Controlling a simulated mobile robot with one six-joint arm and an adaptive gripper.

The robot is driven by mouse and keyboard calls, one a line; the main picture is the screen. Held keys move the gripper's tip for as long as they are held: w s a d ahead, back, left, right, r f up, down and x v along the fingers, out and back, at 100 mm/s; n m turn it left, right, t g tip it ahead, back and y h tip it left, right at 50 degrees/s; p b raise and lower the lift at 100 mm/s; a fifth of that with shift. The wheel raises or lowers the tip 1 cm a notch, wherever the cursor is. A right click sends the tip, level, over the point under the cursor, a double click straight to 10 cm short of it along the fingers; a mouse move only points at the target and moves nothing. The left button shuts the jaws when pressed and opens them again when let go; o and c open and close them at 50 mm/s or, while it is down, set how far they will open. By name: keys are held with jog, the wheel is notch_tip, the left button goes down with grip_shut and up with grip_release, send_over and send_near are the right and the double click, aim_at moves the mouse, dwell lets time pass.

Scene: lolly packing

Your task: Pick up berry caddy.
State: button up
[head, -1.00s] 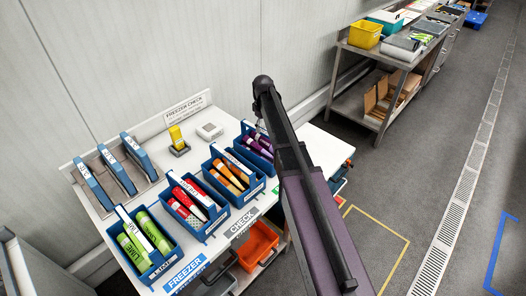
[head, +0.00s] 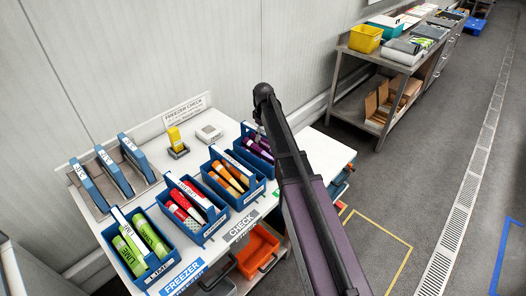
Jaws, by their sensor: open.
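My arm's raised dark elbow shows just right of the purple packs. My gripper is hidden behind the arm, so its place relative to the caddy cannot be seen.
An orange bin (head: 258,246) is below the table. A steel bench (head: 364,62) stands back right; grey floor is open at right.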

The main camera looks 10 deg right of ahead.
grip_shut()
jog(key=shift+r, duration=0.15)
dwell(0.4)
notch_tip(320, 180, up, 10)
jog(key=p, duration=1)
dwell(0.8)
